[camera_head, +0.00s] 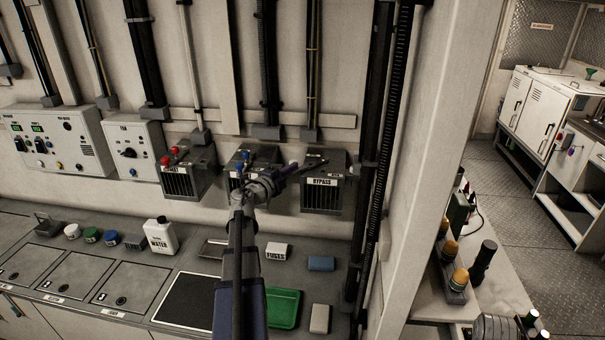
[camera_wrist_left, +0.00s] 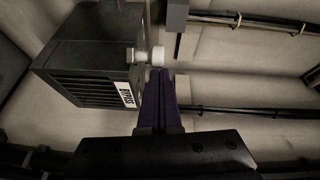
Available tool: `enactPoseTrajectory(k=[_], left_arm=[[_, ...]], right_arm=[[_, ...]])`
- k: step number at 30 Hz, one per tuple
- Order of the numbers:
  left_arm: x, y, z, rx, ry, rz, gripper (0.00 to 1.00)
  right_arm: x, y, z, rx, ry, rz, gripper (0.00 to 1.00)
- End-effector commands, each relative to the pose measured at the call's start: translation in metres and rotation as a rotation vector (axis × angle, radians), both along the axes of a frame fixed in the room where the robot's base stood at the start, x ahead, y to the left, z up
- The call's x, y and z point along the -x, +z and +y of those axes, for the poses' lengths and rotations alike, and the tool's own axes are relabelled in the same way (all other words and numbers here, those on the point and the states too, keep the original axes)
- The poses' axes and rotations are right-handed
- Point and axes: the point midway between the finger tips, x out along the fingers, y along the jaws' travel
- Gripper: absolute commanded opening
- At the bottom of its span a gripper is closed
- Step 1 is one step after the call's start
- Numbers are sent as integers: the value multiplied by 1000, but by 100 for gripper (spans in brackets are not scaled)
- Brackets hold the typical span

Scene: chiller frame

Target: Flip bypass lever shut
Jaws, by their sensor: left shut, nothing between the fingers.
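The bypass box (camera_head: 322,194) is a dark, slatted box with a white BYPASS label, mounted on the wall. It also fills the upper left of the left wrist view (camera_wrist_left: 85,60). A pale round knob (camera_wrist_left: 157,54), apparently the bypass lever's end, sticks out beside the box on a metal piece. My left gripper (camera_head: 297,168) reaches right toward the top of the box. In the left wrist view its purple fingers (camera_wrist_left: 159,78) are together and empty, with tips right by the knob; I cannot tell whether they touch. The lever's full angle is hidden. My right gripper is not in view.
Two similar boxes stand to the left, one with red knobs (camera_head: 174,155) and one with blue knobs (camera_head: 240,160). A black vertical conduit (camera_head: 385,130) runs close on the right. Below, the counter holds a green tray (camera_head: 284,308), a fuses box (camera_head: 276,251) and a water bottle (camera_head: 161,236).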

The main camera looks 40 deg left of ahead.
Motion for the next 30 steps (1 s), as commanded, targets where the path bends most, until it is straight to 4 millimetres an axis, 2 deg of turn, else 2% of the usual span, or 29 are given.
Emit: enactPoseTrajectory(k=[1, 3, 12, 21, 30], left_arm=[[-2, 0, 11, 0, 2, 0, 0], [-4, 0, 21, 0, 2, 0, 0], [-12, 0, 52, 0, 1, 0, 0], [-18, 0, 66, 0, 1, 0, 0], [-19, 0, 68, 0, 1, 0, 0]], right_arm=[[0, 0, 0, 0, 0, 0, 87], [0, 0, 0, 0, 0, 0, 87], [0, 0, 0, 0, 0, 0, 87], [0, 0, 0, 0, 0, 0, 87], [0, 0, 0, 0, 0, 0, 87]])
